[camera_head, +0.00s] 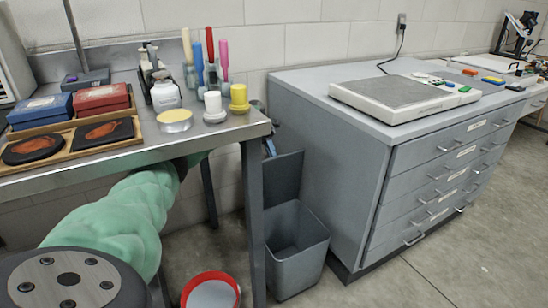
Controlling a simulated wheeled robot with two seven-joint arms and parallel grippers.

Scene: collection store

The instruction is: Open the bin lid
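The grey bin (297,262) stands on the floor between the table and the drawer cabinet. Its top is open and I see into its empty-looking inside. A dark grey flat panel (284,176), which looks like the bin lid, stands upright behind the opening. My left arm, in a green sleeve, comes in from the lower left and passes under the table top. Its gripper is hidden behind the table, so I cannot tell if it touches the lid. My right gripper is not in view.
The metal table (205,142) carries boxes, a wooden tray (84,150), jars and upright tools near its right edge. Its front leg (253,215) stands just left of the bin. The drawer cabinet (385,175) is close on the right. A red-rimmed container (211,290) is at the front.

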